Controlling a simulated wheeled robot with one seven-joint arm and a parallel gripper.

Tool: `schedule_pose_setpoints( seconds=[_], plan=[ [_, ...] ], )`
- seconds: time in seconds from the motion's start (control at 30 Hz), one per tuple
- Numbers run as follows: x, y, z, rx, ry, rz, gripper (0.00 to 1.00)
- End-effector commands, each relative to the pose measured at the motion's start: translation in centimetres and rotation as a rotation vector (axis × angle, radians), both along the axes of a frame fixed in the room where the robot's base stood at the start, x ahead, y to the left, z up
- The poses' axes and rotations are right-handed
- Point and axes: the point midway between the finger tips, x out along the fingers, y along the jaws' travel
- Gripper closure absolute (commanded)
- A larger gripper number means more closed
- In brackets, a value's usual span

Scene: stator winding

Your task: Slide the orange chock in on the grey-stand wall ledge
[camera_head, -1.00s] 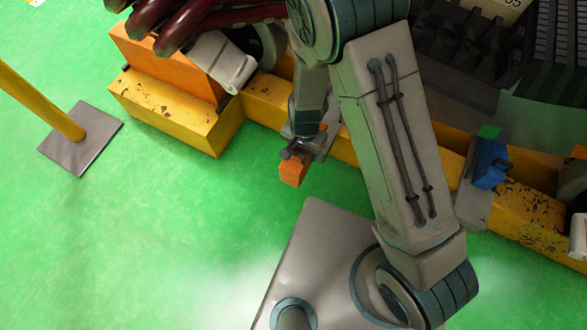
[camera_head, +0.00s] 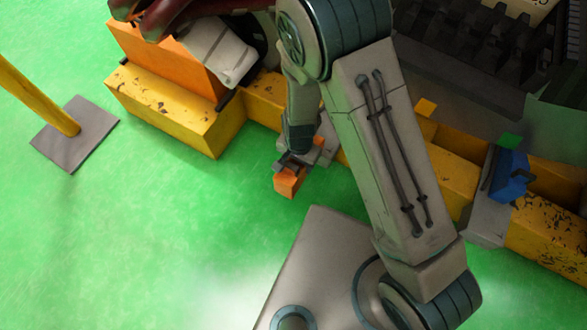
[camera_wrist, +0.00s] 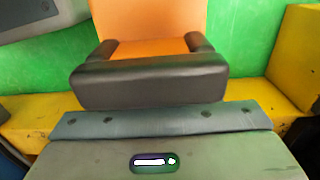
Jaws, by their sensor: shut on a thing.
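My gripper (camera_head: 291,166) is shut on the orange chock (camera_head: 288,184), which hangs from it over the green floor in front of the yellow beam. In the wrist view the chock (camera_wrist: 150,47) shows between the two dark fingers of my gripper (camera_wrist: 151,55), and its near end is hidden. A grey stand (camera_head: 485,222) with a blue part (camera_head: 509,178) and a green block (camera_head: 509,140) is on the right, apart from my gripper. I cannot make out its wall ledge clearly. A grey piece (camera_head: 322,150) lies just behind my gripper, partly hidden.
The yellow beam (camera_head: 450,178) runs across the back. A big orange block (camera_head: 190,75) sits at its left end. A yellow post with a grey base (camera_head: 70,135) stands at left. The green floor in front is open.

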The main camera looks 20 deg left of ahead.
Motion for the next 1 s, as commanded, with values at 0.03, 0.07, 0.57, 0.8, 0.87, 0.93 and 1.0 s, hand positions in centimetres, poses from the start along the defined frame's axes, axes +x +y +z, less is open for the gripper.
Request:
schedule_pose_setpoints(
  seconds=[0.03,0.07,0.57,0.8,0.87,0.93,1.0],
  plan=[
    [0.7,0.0,-0.2,0.001,-0.002,-0.001,0.73],
    [1.0,-0.1,-0.3,0.001,-0.002,0.0,0.73],
    [6.7,-0.5,-1.2,0.001,-0.003,0.001,0.73],
    [9.3,-0.7,-1.6,0.001,-0.001,0.0,0.73],
    [10.0,-0.7,-1.7,0.002,-0.002,0.001,0.73],
    [10.7,-0.8,-1.8,0.001,-0.002,0.001,0.73],
    [11.6,-0.9,-1.9,0.001,-0.003,0.0,0.73]
  ],
)
